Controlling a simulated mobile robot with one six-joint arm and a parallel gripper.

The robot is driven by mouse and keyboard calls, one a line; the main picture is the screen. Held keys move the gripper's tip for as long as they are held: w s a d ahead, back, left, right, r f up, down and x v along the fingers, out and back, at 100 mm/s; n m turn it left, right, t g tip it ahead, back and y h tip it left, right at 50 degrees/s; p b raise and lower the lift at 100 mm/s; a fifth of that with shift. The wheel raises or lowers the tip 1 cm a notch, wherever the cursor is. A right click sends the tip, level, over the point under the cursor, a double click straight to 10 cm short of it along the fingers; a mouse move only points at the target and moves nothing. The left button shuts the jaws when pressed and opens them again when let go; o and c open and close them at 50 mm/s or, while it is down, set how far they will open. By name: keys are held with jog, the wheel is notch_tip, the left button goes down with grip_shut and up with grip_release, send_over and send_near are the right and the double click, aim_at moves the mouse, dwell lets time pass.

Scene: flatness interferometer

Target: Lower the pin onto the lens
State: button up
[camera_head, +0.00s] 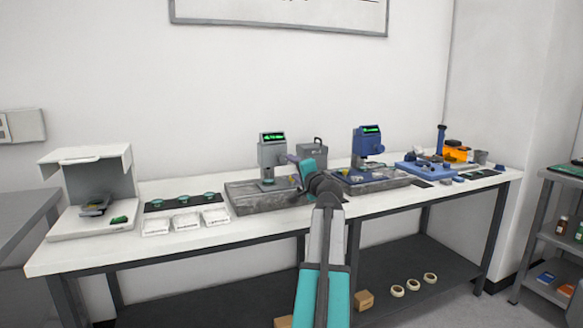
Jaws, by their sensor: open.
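Two gauge stands with green-lit displays are on the long white bench. The grey gauge stand (272,152) sits on a grey stone base left of my arm. The blue gauge stand (367,145) sits on a similar base to the right. The pin and any lens under either head are too small to make out. My arm reaches up from the bottom centre. My gripper (294,168) is small and partly hidden by its wrist, just right of the grey stand in the picture. It is open, and I see nothing held in it.
A dark strip with several green discs (183,199) and white trays (187,221) lies to the left, beside a white open-fronted box (97,185). A grey case (313,153) stands behind my wrist. Blue and orange items (456,151) crowd the right end.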

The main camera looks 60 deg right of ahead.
jog(key=shift+v, duration=2.2)
jog(key=shift+r, duration=0.1)
